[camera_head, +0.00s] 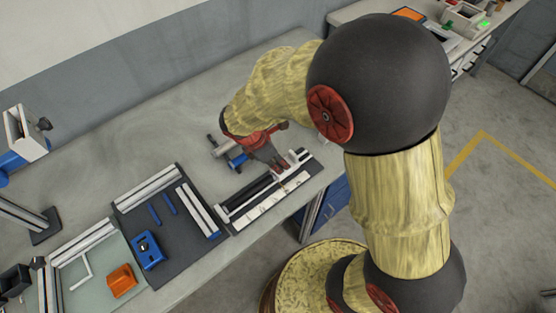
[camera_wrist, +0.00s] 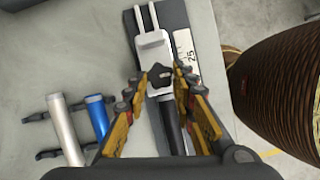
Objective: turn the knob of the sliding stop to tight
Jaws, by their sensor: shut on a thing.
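The sliding stop (camera_head: 297,160) is a pale block on a long rail with a white scale strip (camera_head: 262,207). In the wrist view the stop (camera_wrist: 152,42) shows a flat body with two prongs at the top. Its dark lobed knob (camera_wrist: 160,76) sits between my fingertips. My gripper (camera_wrist: 160,82) is shut on the knob, one finger on each side. In the head view my gripper (camera_head: 273,160) reaches down at the stop and hides the knob. The scale strip (camera_wrist: 185,48) shows "25" beside the stop.
A silver cylinder (camera_wrist: 65,130) and a blue cylinder (camera_wrist: 97,116) lie on stands left of the rail. A dark tray (camera_head: 178,238) with a blue device (camera_head: 148,250) and a pale mat with an orange block (camera_head: 122,281) lie further left. The bench behind is clear.

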